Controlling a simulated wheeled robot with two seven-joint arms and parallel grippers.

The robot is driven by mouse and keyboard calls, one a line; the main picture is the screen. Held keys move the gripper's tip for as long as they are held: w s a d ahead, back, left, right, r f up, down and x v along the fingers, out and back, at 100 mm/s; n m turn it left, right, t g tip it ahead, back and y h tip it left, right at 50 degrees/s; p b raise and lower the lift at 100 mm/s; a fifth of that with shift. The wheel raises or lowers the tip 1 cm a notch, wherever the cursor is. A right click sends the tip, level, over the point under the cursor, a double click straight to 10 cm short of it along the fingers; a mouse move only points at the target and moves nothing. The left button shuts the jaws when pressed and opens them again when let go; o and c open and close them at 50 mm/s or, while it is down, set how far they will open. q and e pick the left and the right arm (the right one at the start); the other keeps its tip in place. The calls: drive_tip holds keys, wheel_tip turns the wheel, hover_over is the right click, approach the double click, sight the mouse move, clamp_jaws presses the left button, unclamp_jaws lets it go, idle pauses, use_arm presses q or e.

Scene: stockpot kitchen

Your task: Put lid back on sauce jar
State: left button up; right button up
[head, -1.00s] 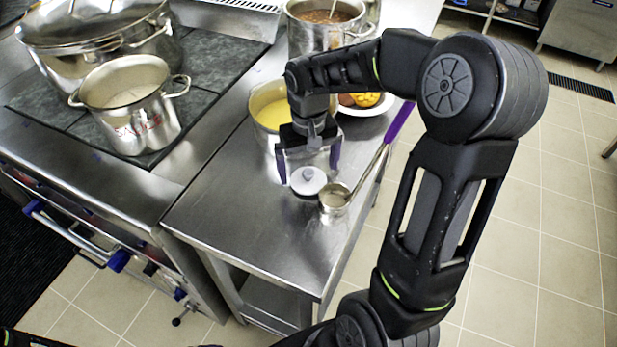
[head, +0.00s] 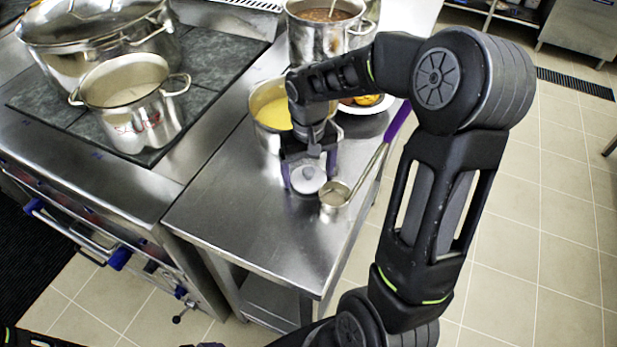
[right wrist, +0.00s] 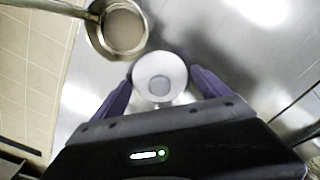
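A white round lid (head: 308,179) with a grey knob sits low over the steel table; in the right wrist view the lid (right wrist: 150,66) lies between my fingers. The sauce jar cannot be told apart; whether anything stands under the lid is hidden. My right gripper (head: 311,172) points down with its purple fingers on either side of the lid. In the right wrist view, the fingers of the gripper (right wrist: 163,76) are apart, very close to the lid's rim; firm contact cannot be seen. My left gripper is not in view.
A ladle (head: 335,194) with a purple handle lies right of the lid. A pot of yellow soup (head: 264,136) and a plate of food (head: 368,107) stand behind. A pot (head: 141,120) stands on the stove at left. The table's front (head: 240,230) is clear.

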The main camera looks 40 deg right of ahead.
sight(308, 170)
drive_tip(key=c, duration=1)
wheel_tip(308, 170, up, 10)
drive_tip(key=shift+r+b, duration=0.1)
drive_tip(key=shift+b, duration=0.35)
idle(0.4)
